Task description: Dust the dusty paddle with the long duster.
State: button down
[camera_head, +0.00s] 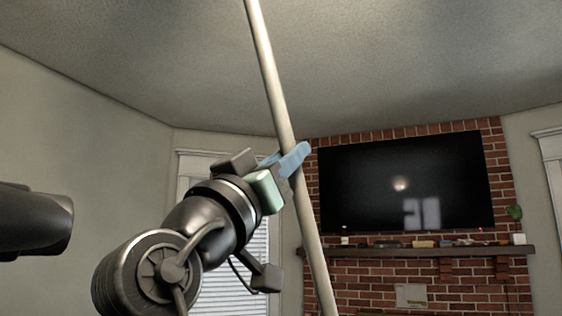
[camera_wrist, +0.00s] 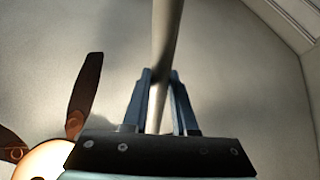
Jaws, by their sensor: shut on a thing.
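My gripper (camera_head: 290,160) is shut on a long pale pole, the handle of the long duster (camera_head: 265,60), in the head view. The pole stands steeply, leaning a little to the left at its top, and runs out of the picture at top and bottom. Its duster head is not in view. In the wrist view the blue fingers of my gripper (camera_wrist: 160,85) clasp the pole (camera_wrist: 166,35) from both sides. A ceiling fan shows at the lower left of the wrist view, with a dark brown paddle (camera_wrist: 86,92) beside the pole, apart from it. Dust on it cannot be made out.
Another fan paddle (camera_wrist: 10,143) and a glowing round lamp (camera_wrist: 45,160) show at the lower left of the wrist view. In the head view a television (camera_head: 405,185) hangs on the brick chimney above a mantel shelf (camera_head: 420,252) with small objects. A window (camera_head: 195,170) is behind my arm.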

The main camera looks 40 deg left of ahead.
jog(key=shift+s+d+b, duration=0.5)
jog(key=shift+s+d, duration=0.4)
jog(key=shift+d, duration=1.8)
jog(key=shift+w+a+r+p, duration=0.1)
jog(key=shift+w+a+p, duration=0.15)
jog(key=shift+a, duration=0.7)
jog(key=shift+w+a+f+p, duration=0.15)
jog(key=shift+w+a, duration=0.2)
jog(key=shift+a, duration=0.6)
jog(key=shift+w+a+r+p, duration=0.2)
jog(key=shift+w+a, duration=0.1)
jog(key=shift+a, duration=0.65)
jog(key=w+a+p, duration=0.2)
jog(key=a, duration=0.4)
jog(key=w+a+r+p, duration=0.1)
jog(key=w+a+p, duration=0.1)
jog(key=a, duration=0.5)
jog(key=shift+w+a+r+p, duration=0.15)
jog(key=shift+w+a+p, duration=0.1)
jog(key=shift+p, duration=0.3)
notch_tip(320, 180, down, 14)
jog(key=b, duration=1.2)
jog(key=shift+f, duration=0.25)
